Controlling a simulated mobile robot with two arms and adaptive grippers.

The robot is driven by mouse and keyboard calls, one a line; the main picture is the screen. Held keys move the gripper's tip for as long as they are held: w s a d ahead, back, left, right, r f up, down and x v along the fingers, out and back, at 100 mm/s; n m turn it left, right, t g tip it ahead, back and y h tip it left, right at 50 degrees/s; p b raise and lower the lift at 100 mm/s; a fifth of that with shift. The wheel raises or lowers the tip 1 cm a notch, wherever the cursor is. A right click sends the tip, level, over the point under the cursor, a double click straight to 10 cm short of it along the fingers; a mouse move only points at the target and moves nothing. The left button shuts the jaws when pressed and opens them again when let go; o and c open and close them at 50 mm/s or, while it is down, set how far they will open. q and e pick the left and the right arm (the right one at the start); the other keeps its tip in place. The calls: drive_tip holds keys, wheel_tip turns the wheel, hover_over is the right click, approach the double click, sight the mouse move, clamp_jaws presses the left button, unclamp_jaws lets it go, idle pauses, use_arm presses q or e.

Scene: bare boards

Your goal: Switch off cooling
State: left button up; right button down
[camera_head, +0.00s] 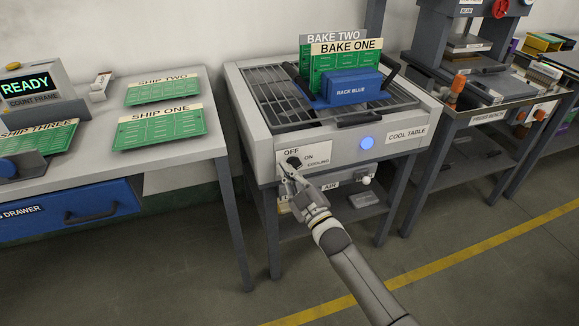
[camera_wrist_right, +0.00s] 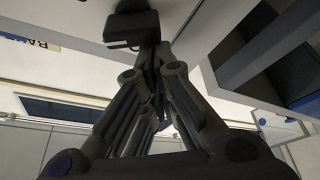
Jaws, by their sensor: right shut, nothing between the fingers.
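The cool table (camera_head: 235,95) stands in the middle of the head view. Its front panel (camera_head: 318,150) carries a black cooling switch (camera_head: 294,162) between the labels OFF and ON. A round blue light (camera_head: 367,142) glows to the right of the panel. My right gripper (camera_head: 286,168) is shut with its fingertips at the switch and partly covers it. In the right wrist view the shut fingers (camera_wrist_right: 155,62) reach up to a dark knob (camera_wrist_right: 132,28); I cannot tell whether they touch it. The switch's exact setting is hard to read. My left gripper is out of view.
A blue rack (camera_head: 350,90) holding green boards BAKE ONE and BAKE TWO stands on the cool table's grille. A bench (camera_head: 190,85) with SHIP boards is at left, a press bench (camera_head: 490,115) at right. The floor in front is clear.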

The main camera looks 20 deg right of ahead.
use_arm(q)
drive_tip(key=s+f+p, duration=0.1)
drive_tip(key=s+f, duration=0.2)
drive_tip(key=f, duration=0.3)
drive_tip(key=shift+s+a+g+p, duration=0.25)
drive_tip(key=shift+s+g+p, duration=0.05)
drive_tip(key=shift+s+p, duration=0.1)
use_arm(e)
wheel_tip(320, 180, down, 2)
drive_tip(key=n+g, duration=0.1)
drive_tip(key=n, duration=0.2)
drive_tip(key=n+g+y, duration=0.1)
drive_tip(key=n, duration=0.3)
drive_tip(key=shift+a+y, duration=0.15)
drive_tip(key=shift+y, duration=0.15)
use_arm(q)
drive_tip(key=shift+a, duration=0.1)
use_arm(e)
drive_tip(key=shift+a, duration=0.15)
